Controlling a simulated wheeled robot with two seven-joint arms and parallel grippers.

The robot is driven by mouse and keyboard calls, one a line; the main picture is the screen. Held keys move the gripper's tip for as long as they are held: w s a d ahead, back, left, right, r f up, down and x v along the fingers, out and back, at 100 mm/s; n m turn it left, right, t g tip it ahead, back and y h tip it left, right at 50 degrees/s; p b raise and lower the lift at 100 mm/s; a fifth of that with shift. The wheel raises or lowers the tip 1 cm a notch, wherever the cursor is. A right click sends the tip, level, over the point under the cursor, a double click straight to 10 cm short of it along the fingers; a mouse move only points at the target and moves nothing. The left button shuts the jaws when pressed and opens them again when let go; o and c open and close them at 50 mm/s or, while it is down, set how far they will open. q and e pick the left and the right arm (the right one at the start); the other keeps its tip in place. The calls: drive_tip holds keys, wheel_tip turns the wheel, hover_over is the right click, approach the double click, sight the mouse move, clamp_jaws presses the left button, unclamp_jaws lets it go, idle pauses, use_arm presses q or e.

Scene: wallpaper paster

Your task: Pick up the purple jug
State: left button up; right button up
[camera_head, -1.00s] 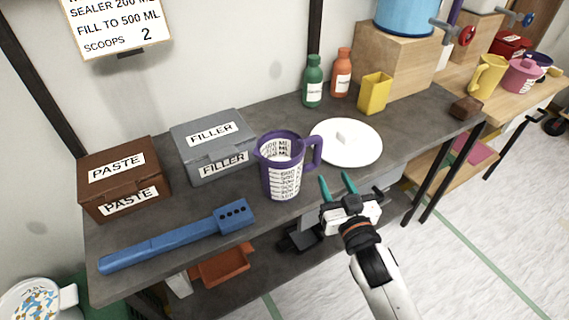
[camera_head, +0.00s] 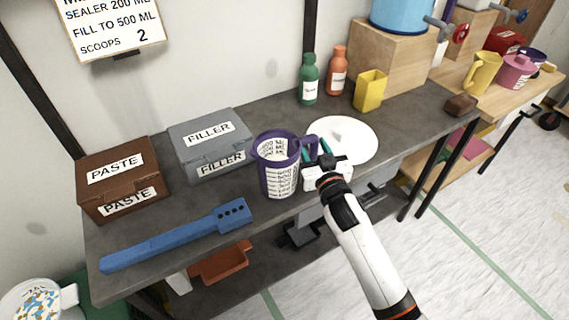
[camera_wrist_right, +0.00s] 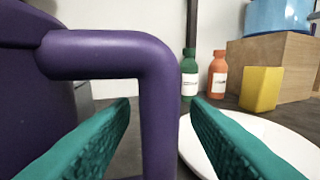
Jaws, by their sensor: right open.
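The purple jug (camera_head: 277,165), with a white measuring scale, stands upright on the dark workbench (camera_head: 300,212). Its handle points right, toward my right gripper (camera_head: 317,152). In the right wrist view the jug's handle (camera_wrist_right: 158,105) fills the middle, with its body at the left edge. The green fingers of my right gripper (camera_wrist_right: 158,118) are open, one on either side of the handle's upright part. I see gaps between the fingers and the handle in that view. My left gripper is not in view.
A white plate (camera_head: 352,145) lies just behind and right of the gripper. A grey FILLER box (camera_head: 209,142), a brown PASTE box (camera_head: 122,178) and a blue tool (camera_head: 175,236) are to the left. Green (camera_head: 309,80) and orange (camera_head: 337,72) bottles and a yellow cup (camera_head: 370,92) stand behind.

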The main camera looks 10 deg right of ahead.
drive_tip(key=shift+c, duration=0.5)
clamp_jaws()
drive_tip(key=shift+r, duration=0.1)
